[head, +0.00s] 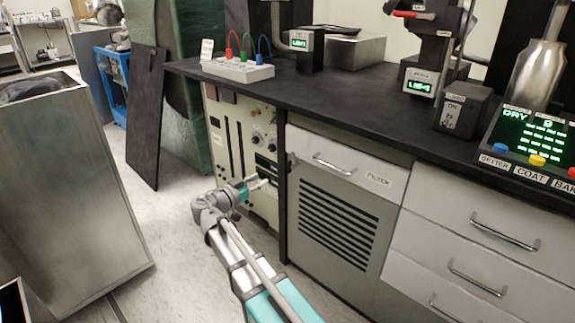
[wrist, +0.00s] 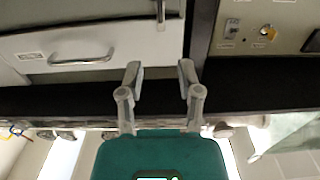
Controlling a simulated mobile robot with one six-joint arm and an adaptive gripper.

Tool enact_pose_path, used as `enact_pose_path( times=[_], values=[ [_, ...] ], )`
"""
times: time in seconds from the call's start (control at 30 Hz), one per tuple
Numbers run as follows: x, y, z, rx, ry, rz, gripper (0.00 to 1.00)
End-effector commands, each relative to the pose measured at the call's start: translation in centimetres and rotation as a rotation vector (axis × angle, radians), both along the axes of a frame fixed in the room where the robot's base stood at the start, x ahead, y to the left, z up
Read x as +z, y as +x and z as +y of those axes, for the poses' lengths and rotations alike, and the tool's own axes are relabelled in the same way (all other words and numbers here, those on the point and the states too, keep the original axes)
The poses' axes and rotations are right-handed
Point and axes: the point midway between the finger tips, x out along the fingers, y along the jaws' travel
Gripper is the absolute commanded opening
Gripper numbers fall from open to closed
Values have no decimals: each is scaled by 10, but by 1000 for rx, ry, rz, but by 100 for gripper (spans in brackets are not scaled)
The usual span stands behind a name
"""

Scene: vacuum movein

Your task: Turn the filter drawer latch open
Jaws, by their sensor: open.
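The white filter drawer (head: 350,172) is shut, with a "FILTER" label and a bar handle (head: 332,164). A small grey latch (head: 291,158) sits at its left edge, by the dark cabinet post. In the wrist view, which looks upside down, the drawer front (wrist: 120,42) and its handle (wrist: 80,58) are at the left, and the latch (wrist: 160,14) is at the top. My gripper (head: 265,182) is left of the latch and lower in the head view. In the wrist view my gripper (wrist: 160,75) is open and empty, with the latch beyond the fingertips and apart from them.
A black benchtop (head: 330,105) overhangs the drawer. Below the drawer is a slotted vent panel (head: 335,225). A panel with knobs (head: 240,140) stands to the left. More drawers (head: 490,240) are at the right. A grey bin (head: 70,180) stands at far left, with open floor between.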

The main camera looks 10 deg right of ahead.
Motion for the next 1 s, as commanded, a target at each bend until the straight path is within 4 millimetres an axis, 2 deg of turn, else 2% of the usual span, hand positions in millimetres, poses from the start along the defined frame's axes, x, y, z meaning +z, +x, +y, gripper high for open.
enact_pose_path(
  times=[0.37, 1.0],
  values=[
    [0, 15, -20, -2, 0, 1, 46],
    [0, 68, -93, -3, 0, 1, 46]
  ],
)
